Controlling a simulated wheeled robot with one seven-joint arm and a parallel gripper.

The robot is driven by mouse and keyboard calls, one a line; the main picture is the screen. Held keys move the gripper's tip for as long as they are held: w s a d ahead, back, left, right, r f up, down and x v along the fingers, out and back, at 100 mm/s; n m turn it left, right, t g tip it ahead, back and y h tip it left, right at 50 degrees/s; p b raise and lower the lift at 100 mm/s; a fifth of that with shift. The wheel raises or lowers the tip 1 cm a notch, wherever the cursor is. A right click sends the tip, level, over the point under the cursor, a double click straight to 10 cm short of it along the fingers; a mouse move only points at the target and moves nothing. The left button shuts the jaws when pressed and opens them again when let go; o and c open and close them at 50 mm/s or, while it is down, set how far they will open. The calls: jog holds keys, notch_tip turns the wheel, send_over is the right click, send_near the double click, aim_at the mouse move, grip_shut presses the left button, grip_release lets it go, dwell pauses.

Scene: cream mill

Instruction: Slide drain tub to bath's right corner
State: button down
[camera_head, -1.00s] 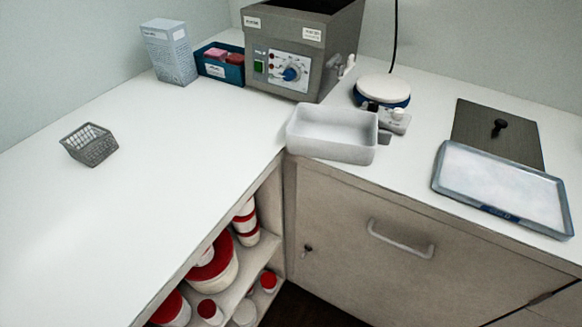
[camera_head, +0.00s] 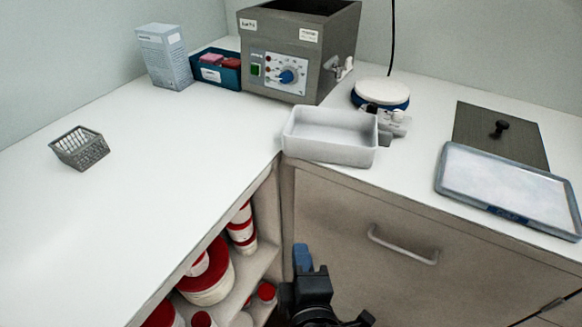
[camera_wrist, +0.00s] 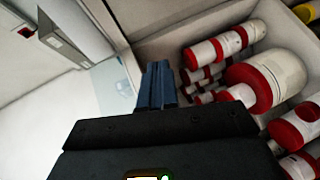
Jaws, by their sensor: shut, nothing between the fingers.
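The drain tub (camera_head: 330,148) is a white open rectangular box, empty, at the inner front corner of the counter. The bath (camera_head: 300,55) is a grey metal box with a dial panel and a tap on its right side; it stands behind the tub, apart from it. My gripper (camera_head: 301,254) has blue fingers held together and nothing in them. It is below the counter's front edge, in front of the cabinet, lower than the tub. In the wrist view my gripper (camera_wrist: 157,82) points along the open shelves; the tub cannot be made out there.
A white-topped round device (camera_head: 381,92) and a small grey-white item (camera_head: 394,122) stand just right of the tub. A tray (camera_head: 508,187) and a dark plate (camera_head: 500,134) lie farther right. Red-lidded jars (camera_head: 208,278) fill the shelves. A wire basket (camera_head: 80,147) sits left; the left counter is mostly clear.

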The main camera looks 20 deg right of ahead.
aim_at(301, 154)
jog(key=w+a+r+t+h, duration=0.2)
jog(key=w+a+r+h, duration=0.2)
jog(key=w+r, duration=0.3)
jog(key=w+d, duration=0.2)
jog(key=w+d+p, duration=0.1)
jog(key=w+d, duration=0.2)
jog(key=w+d+r+p, duration=0.1)
jog(key=w+d, duration=0.2)
jog(key=shift+w+d+f, duration=0.15)
jog(key=shift+w+d, duration=0.05)
jog(key=shift+d, duration=0.4)
jog(key=shift+w+d, duration=0.2)
jog(key=shift+d, duration=0.45)
jog(key=shift+w+d, duration=0.15)
jog(key=shift+d, duration=0.5)
jog(key=shift+a, duration=0.1)
